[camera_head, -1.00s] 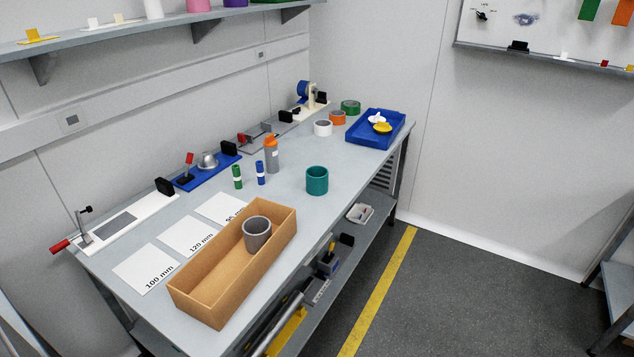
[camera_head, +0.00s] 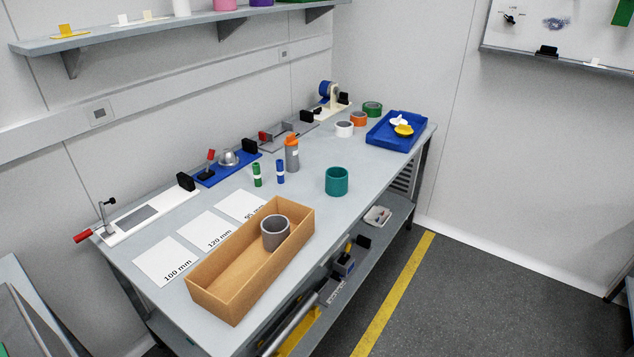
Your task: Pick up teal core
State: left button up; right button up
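The teal core (camera_head: 336,182) is a short open cylinder standing upright on the grey workbench (camera_head: 310,215), near its front edge. It stands to the right of and behind the cardboard box, apart from other things. Neither of my grippers shows in the head view, so their state cannot be seen.
An open cardboard box (camera_head: 213,296) holds a grey core (camera_head: 275,232). A blue tray (camera_head: 378,142) lies at the far end. The bench around the teal core is clear.

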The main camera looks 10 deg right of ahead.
aim_at(337, 181)
jog(key=i+l+u, duration=0.35)
jog(key=l+u, duration=0.2)
jog(key=l, duration=0.15)
jog(key=i+l+u, duration=0.25)
jog(key=l, duration=0.15)
jog(key=i+l+u, duration=0.1)
jog(key=l, duration=0.5)
jog(key=i+l, duration=0.1)
jog(key=l, duration=0.5)
jog(key=i+l+u, duration=0.15)
jog(key=l, duration=1.1)
jog(key=i+u, duration=0.05)
